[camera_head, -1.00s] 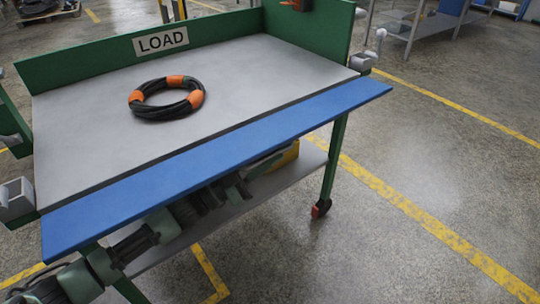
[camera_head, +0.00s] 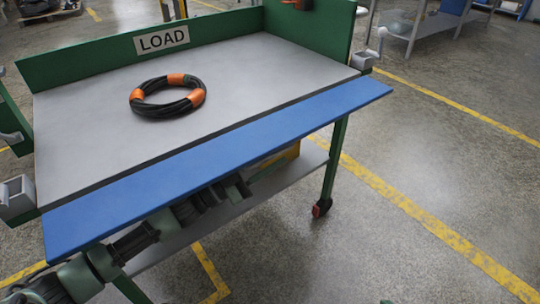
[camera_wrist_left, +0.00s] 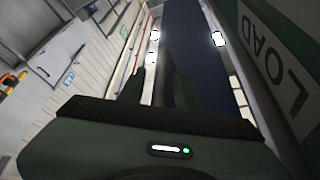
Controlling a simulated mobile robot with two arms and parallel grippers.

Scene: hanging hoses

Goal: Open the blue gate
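The blue gate (camera_head: 215,165) is a long flat panel along the near edge of the cart's grey top (camera_head: 230,85). It lies roughly level with the top, with a dark gap between them. My left gripper (camera_head: 243,188) is below the gate, close under its near edge; I cannot tell whether it touches. In the left wrist view its two dark fingers (camera_wrist_left: 158,80) stand apart, with the gate's dark blue underside (camera_wrist_left: 190,50) beyond. Nothing shows held between them. My right gripper is not in view.
A coiled black hose (camera_head: 167,98) with orange bands lies on the top, before the green LOAD wall (camera_head: 215,30). Grey latch brackets (camera_head: 15,197) (camera_head: 364,60) sit at both ends of the gate. A lower shelf (camera_head: 300,160) runs beneath. Floor to the right is clear.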

